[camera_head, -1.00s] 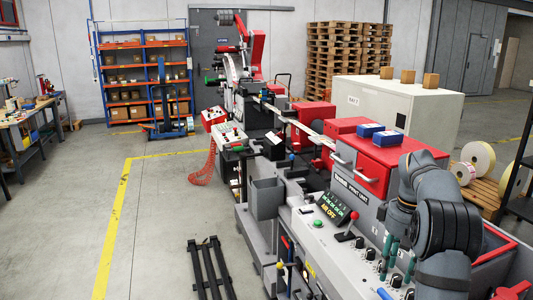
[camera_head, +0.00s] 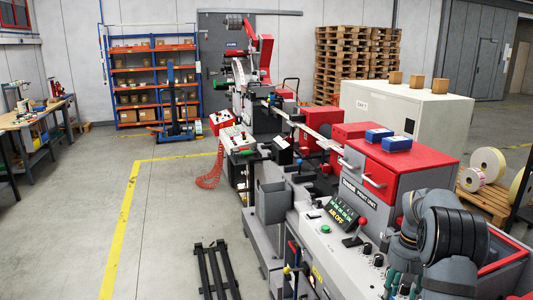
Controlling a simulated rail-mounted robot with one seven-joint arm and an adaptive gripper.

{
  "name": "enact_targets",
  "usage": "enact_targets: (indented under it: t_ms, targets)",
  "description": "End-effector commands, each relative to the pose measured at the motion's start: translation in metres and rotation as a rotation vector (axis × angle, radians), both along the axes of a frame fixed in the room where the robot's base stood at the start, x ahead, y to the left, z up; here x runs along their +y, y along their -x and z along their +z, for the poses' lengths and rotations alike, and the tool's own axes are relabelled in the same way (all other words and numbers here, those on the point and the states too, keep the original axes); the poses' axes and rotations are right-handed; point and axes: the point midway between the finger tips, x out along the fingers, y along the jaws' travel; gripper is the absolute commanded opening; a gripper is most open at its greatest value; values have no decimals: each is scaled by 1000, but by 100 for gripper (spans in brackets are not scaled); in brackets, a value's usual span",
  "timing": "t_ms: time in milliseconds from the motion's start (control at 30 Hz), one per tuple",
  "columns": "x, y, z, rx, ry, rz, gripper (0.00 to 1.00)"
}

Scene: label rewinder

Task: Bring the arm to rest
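My arm (camera_head: 440,240) shows at the lower right as dark grey links with ribbed black rings. It is bent over the near end of the grey and red label rewinder (camera_head: 318,223). My gripper is not visible in this view, so its fingers and anything in them cannot be seen. The rewinder's panel has a lit display (camera_head: 342,213) with green text and a red-knobbed lever (camera_head: 359,231).
Two blue boxes (camera_head: 396,144) lie on the red cover. A white cabinet (camera_head: 420,110) with small brown boxes stands behind. Pallets (camera_head: 352,62) and an orange shelf (camera_head: 150,80) stand at the back. A black rack (camera_head: 216,270) lies on the floor. Open floor is at left.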

Motion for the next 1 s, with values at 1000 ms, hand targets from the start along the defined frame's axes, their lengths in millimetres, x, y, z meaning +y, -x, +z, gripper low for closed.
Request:
enact_targets:
  t_ms: [1000]
  targets:
    - [0,1,89,6,-1,-12,44]
